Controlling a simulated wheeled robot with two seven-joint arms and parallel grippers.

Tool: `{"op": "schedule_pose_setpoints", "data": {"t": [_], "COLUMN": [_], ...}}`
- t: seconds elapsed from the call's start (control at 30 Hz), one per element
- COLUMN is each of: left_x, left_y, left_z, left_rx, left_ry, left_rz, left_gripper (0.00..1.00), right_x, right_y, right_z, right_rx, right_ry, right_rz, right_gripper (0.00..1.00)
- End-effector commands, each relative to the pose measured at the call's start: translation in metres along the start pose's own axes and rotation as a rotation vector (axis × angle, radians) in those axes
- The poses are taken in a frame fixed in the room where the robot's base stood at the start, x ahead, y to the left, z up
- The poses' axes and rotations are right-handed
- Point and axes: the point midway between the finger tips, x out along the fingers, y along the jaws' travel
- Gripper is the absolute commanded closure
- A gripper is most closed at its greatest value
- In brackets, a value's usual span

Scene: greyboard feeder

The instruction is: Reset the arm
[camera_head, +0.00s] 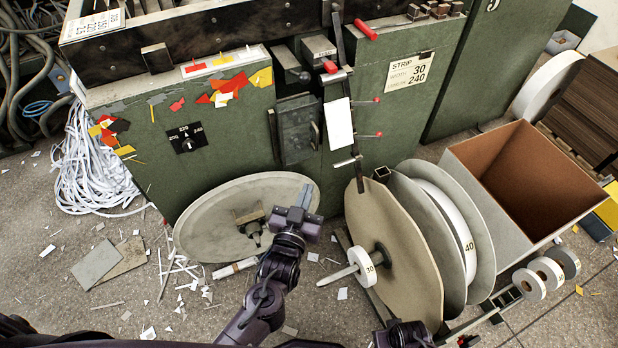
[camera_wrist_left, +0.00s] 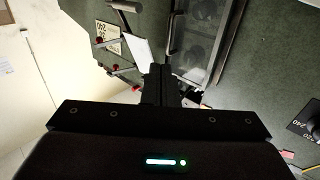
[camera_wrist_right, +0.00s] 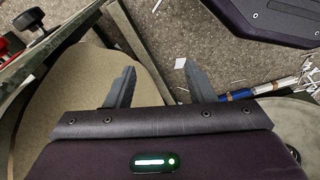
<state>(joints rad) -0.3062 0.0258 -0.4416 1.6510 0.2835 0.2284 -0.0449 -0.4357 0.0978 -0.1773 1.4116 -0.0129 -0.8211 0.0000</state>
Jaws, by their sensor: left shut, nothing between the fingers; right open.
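My left arm reaches up from the bottom of the head view, and its gripper (camera_head: 305,196) is in front of the green machine, over the right edge of a round disc. In the left wrist view its fingers (camera_wrist_left: 160,78) are together with nothing between them. My right gripper is only partly in the head view, at the bottom edge, with its fingers hidden. In the right wrist view its two fingers (camera_wrist_right: 160,78) are spread apart and empty, with a beige disc (camera_wrist_right: 75,85) beyond the left finger.
The green machine (camera_head: 240,125) with levers stands behind. A pale disc (camera_head: 200,225) lies at its foot. A large reel (camera_head: 395,255) stands to the right, beside an open bin (camera_head: 520,175). White strips (camera_head: 90,170) are heaped at left. Paper scraps litter the floor.

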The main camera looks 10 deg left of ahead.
Motion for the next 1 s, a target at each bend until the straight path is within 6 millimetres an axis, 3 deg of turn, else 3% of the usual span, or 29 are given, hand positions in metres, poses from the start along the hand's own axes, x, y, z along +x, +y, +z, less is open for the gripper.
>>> {"op": "schedule_pose_setpoints", "data": {"t": [0.17,0.27,0.37,0.43,0.6,0.7,0.8,1.0], "left_x": [-0.007,-0.009,-0.016,-0.028,-0.088,-0.126,-0.162,-0.23], "left_y": [0.001,-0.001,-0.007,-0.015,-0.041,-0.055,-0.066,-0.087], "left_z": [0.0,0.009,0.044,0.083,0.188,0.228,0.257,0.295], "left_rx": [0.0,0.003,0.011,0.019,0.035,0.04,0.043,0.047], "left_ry": [0.001,-0.033,-0.152,-0.293,-0.709,-0.906,-1.065,-1.337], "left_rz": [0.0,0.002,0.012,0.021,0.039,0.044,0.046,0.045], "left_gripper": [1.0,1.0,1.0,1.0,1.0,1.0,1.0,1.0], "right_x": [0.001,0.001,0.001,0.001,0.001,0.001,0.001,0.001], "right_y": [0.0,0.0,0.0,0.0,0.0,0.0,0.0,0.0], "right_z": [-0.001,-0.001,0.0,0.0,0.0,0.0,0.0,0.0], "right_rx": [0.001,0.001,0.001,0.001,0.001,0.001,0.001,0.001], "right_ry": [0.005,0.004,0.004,0.004,0.003,0.003,0.003,0.003], "right_rz": [0.001,0.0,0.0,0.0,0.0,0.0,0.0,0.0], "right_gripper": [0.51,0.51,0.51,0.51,0.51,0.51,0.51,0.51]}}
